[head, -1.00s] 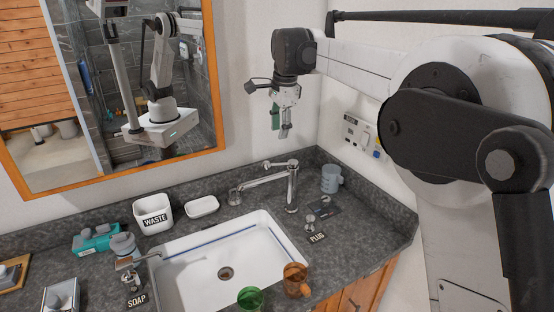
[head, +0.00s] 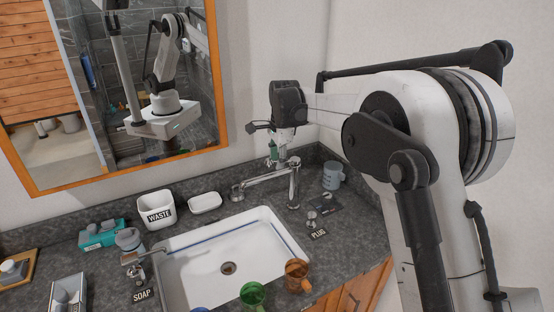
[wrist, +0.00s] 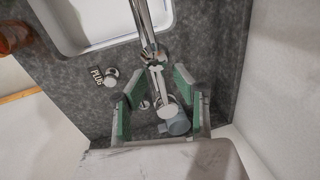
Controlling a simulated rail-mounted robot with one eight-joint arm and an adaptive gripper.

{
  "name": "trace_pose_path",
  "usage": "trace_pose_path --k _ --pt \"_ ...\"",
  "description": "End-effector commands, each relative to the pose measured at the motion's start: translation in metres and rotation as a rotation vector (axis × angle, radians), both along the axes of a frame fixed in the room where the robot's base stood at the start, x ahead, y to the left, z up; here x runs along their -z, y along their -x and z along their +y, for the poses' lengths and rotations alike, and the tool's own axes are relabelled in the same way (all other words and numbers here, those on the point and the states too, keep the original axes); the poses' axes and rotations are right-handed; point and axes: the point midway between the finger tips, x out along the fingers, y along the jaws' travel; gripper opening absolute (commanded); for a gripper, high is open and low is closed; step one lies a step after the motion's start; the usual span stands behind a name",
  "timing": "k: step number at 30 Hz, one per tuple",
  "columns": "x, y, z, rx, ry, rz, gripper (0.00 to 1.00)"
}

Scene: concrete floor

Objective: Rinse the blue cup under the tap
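A deep blue rounded rim (head: 200,309), possibly the blue cup, just shows at the bottom edge of the head view; the rest is cut off. A grey-blue mug (head: 332,175) stands on the counter right of the tap; it also shows in the wrist view (wrist: 179,122). The chrome tap (head: 293,185) rises at the sink's back right, its spout reaching left over the white sink (head: 285,235). My gripper (head: 275,158) is above and behind the tap, pointing down. In the wrist view its green-padded fingers (wrist: 160,90) are apart with nothing held; the tap lies beyond them.
A green cup (head: 253,295) and an orange mug (head: 298,275) stand at the sink's front edge. The plug (head: 312,219) lies right of the sink. Walls are close behind and right.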

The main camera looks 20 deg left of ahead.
Motion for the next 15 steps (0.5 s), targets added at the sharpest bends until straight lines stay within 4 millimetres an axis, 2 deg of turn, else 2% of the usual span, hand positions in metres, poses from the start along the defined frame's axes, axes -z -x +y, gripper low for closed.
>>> trace_pose_path --k 11,15 --pt "0.0065 -0.0009 0.0008 0.000 0.000 0.000 0.28" --pt "0.0064 -0.0009 0.0008 0.000 0.000 0.000 0.12"
